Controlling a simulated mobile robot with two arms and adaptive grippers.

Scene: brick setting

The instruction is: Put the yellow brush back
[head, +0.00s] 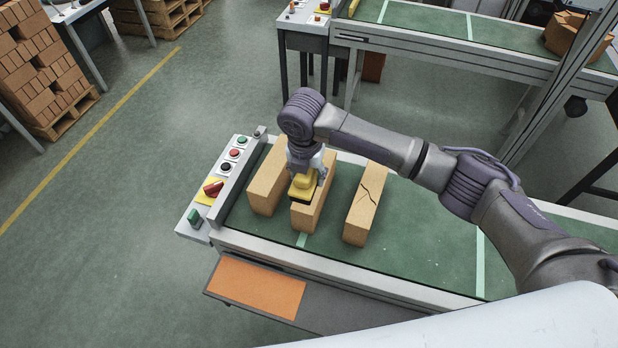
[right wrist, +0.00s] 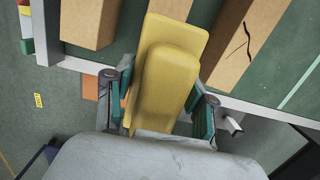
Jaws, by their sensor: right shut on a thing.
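The yellow brush (head: 303,187) is held by my right gripper (head: 308,178) over the middle brick (head: 311,210) on the green conveyor. In the right wrist view the brush (right wrist: 167,72) fills the space between the two fingers, and the right gripper (right wrist: 160,105) is shut on it. In the head view dark bristles show at the underside of the brush, close to the brick's top; I cannot tell if they touch. My left gripper is not in view.
A plain brick (head: 268,180) lies left of the middle one, and a cracked brick (head: 366,205) lies right. A control panel (head: 222,178) with buttons stands at the conveyor's left end. An orange pad (head: 257,287) lies on a grey shelf (head: 335,316) at the conveyor's front.

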